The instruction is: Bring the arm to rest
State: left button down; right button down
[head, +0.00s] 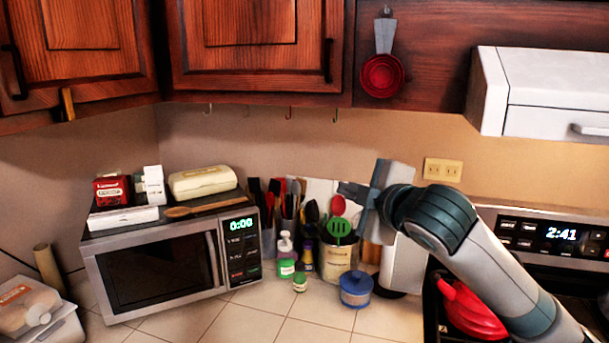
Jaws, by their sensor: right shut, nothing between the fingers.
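My right arm comes in from the lower right and reaches up over the counter. My right gripper (352,192) is at its raised end, in front of the utensil holders and the back wall. Its fingers point left, are shut and hold nothing. The gripper and wrist hide part of the white and grey things behind them. My left gripper is not in view.
A microwave (156,264) stands on the tiled counter at left, with boxes on top. Utensil crocks (337,262), a blue-lidded jar (355,290) and bottles stand below my gripper. A red kettle-like thing (468,308) sits beside my forearm. A white hood (555,90) hangs upper right.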

jog(key=s+d+f+m+g+h, duration=0.1)
jog(key=s+d+f+m+g, duration=0.3)
jog(key=f, duration=0.8)
jog(key=s+a+f+m+t+h, duration=0.15)
jog(key=s+f, duration=0.35)
jog(key=f, duration=0.7)
jog(key=s+d+f+m+g, duration=0.25)
jog(key=s+f, duration=0.25)
jog(key=f, duration=0.6)
jog(key=s+d+f+m+g+h, duration=0.1)
jog(key=s+d+f+m+g, duration=0.15)
jog(key=s+f, duration=0.55)
jog(key=s+d+f+m+g+h, duration=0.1)
jog(key=s+d+f+m+g, duration=0.3)
jog(key=s, duration=0.8)
jog(key=s+d+f+m+t+h, duration=0.1)
jog(key=s+d+f, duration=0.1)
jog(key=s+f, duration=0.65)
notch_tip(320, 180, down, 30)
jog(key=s+g+b, duration=0.2)
jog(key=s+b, duration=0.1)
jog(key=s+d+f+b, duration=0.2)
jog(key=s+d+f, duration=0.1)
jog(key=s+f, duration=1.4)
notch_tip(320, 180, down, 3)
jog(key=shift+s+d+r+g, duration=0.2)
jog(key=shift+g, duration=0.25)
